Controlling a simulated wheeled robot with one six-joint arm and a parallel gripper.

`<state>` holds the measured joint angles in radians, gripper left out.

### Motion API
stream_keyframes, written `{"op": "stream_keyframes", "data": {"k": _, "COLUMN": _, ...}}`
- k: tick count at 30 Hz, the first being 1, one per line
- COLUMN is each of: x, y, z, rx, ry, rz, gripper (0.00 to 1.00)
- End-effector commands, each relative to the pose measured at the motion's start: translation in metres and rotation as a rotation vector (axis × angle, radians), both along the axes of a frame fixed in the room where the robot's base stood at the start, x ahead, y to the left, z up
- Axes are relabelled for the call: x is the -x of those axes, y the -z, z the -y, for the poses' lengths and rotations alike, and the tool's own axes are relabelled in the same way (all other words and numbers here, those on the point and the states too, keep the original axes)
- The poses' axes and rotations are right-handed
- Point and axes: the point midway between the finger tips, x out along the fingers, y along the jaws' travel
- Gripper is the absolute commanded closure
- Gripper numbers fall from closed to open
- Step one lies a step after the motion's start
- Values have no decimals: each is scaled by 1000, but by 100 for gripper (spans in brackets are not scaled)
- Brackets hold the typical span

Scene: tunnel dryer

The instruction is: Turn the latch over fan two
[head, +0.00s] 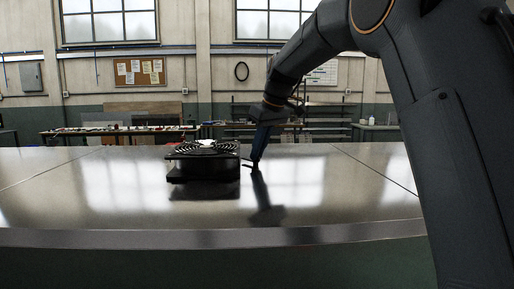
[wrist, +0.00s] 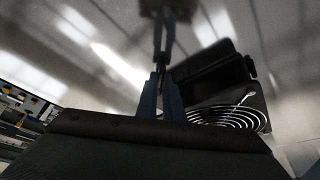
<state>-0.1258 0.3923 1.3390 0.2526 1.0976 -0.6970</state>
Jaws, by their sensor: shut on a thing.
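A black fan unit (head: 203,150) with a round wire grille and a pale centre sits on the metal table. No number is readable on it. The grille (wrist: 228,117) and a dark box-like part (wrist: 208,75) show in the wrist view. My gripper (head: 254,166) points down just right of the unit, its blue fingers low near the tabletop. In the wrist view my gripper (wrist: 160,84) is closed on a thin dark piece, which looks like the latch (head: 246,160) at the unit's right side. The fingers hide most of it, so its angle cannot be told.
The shiny metal table (head: 110,195) is clear to the left, right and front of the unit. Its front edge (head: 200,238) runs across the view. Workbenches (head: 120,131) and shelves stand far behind, well away from the arm.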

Motion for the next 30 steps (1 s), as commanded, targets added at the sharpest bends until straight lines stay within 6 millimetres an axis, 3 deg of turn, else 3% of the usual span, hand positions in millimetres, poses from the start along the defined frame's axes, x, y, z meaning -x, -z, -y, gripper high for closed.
{"op": "stream_keyframes", "data": {"k": 18, "x": -6, "y": -1, "z": 3, "rx": 1, "ry": -567, "rz": 0, "gripper": 100}}
{"op": "stream_keyframes", "data": {"k": 30, "x": -8, "y": -1, "z": 4, "rx": 0, "ry": -793, "rz": 1, "gripper": 100}}
